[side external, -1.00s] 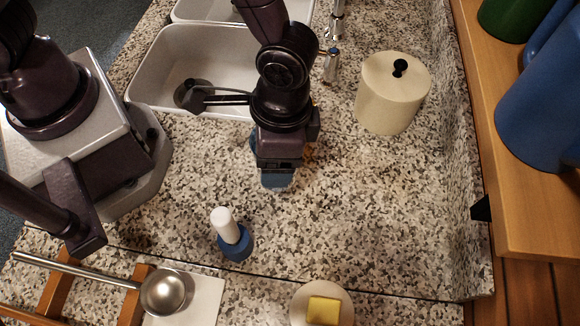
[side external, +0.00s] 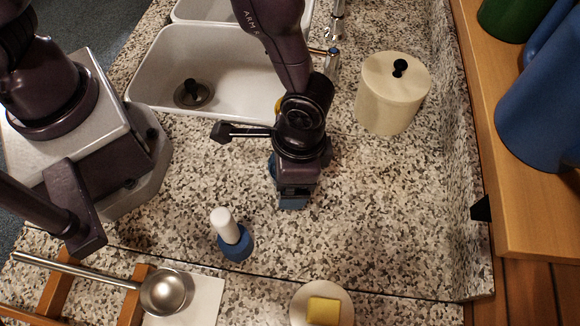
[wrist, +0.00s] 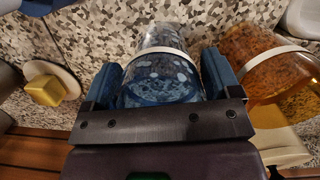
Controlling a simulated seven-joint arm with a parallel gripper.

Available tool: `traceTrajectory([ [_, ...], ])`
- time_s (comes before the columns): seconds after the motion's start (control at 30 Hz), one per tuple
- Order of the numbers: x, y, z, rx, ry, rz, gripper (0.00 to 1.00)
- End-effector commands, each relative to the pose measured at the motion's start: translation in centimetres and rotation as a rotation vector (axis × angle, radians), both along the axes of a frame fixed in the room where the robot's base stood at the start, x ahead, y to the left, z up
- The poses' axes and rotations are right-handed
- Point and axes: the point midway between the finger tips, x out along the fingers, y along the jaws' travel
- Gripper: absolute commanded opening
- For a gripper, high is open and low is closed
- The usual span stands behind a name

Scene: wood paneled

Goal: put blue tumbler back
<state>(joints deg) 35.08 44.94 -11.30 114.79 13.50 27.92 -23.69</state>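The blue see-through tumbler (wrist: 160,88) with a pale band sits between the two blue finger pads of my gripper (wrist: 161,70) in the wrist view. The pads lie against its sides, and my gripper is shut on it. In the side view my gripper (side external: 291,190) is over the counter, in front of the sink's right corner. There only a blue sliver of the tumbler (side external: 272,166) shows beside my gripper; my wrist hides the rest. I cannot tell how high it is above the counter.
An amber tumbler (wrist: 272,70) stands close beside my gripper. A cream canister (side external: 393,105), a white-and-blue bottle (side external: 231,235), a dish with a yellow sponge (side external: 323,310) and a ladle (side external: 165,292) are around. A wooden shelf (side external: 540,215) borders the right.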

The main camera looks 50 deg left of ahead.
Motion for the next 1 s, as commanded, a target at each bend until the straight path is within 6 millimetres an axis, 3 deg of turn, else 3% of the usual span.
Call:
traceTrajectory([
  [0.33,0.0,0.0,0.2,-0.001,-0.001,0.000,0.97],
  [0.47,0.1,-0.1,1.3,-0.003,-0.003,0.000,0.97],
  [0.8,0.9,-0.5,8.3,-0.005,-0.006,0.002,0.97],
  [1.0,1.2,-0.7,11.3,-0.002,-0.003,0.000,0.97],
])
